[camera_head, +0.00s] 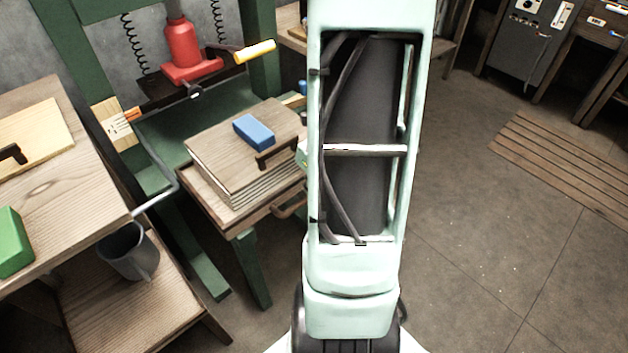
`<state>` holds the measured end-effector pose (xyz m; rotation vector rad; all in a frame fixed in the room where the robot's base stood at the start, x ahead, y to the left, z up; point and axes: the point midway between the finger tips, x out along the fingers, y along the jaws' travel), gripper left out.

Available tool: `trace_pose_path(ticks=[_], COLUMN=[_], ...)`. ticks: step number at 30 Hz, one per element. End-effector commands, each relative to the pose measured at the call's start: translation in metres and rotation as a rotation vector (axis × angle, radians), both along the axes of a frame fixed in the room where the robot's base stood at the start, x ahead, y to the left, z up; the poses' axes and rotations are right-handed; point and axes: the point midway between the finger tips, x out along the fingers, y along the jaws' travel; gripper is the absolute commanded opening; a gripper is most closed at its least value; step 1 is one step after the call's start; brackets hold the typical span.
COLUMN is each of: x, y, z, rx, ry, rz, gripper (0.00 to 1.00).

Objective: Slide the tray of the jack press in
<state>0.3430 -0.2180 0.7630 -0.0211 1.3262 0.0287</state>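The jack press stands at the upper left, with a green frame (262,85) and a red jack (180,50) on a dark crossbar. A stack of wooden boards (225,165) lies on the tray. A dark handle (277,153) and a blue block (254,132) are on top of the stack. My pale arm crosses the middle of the picture and hides the tray's right side. I cannot make out my gripper.
A wooden table (85,190) stands at left with a green block (14,242) on it. A grey mug (128,252) sits on a lower shelf. A bent rod (160,200) juts out near the press. The floor (480,250) at right is open, with a slatted wooden mat (565,165).

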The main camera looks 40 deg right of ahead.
Motion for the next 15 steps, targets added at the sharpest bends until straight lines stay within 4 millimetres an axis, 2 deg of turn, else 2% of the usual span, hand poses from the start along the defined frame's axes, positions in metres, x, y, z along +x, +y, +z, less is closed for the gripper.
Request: trace_pose_path(ticks=[1,3,5,9,15], x=[0.002,0.005,0.018,0.036,0.046], y=[0.0,0.001,0.001,0.001,0.002], z=[-0.017,-0.029,-0.023,-0.022,-0.022], rx=[0.003,0.003,-0.001,-0.001,0.0], ry=[0.003,0.002,-0.002,-0.001,0.0], rz=[0.0,0.0,0.005,0.004,0.001], gripper=[0.0,0.0,0.0,0.0,0.0])
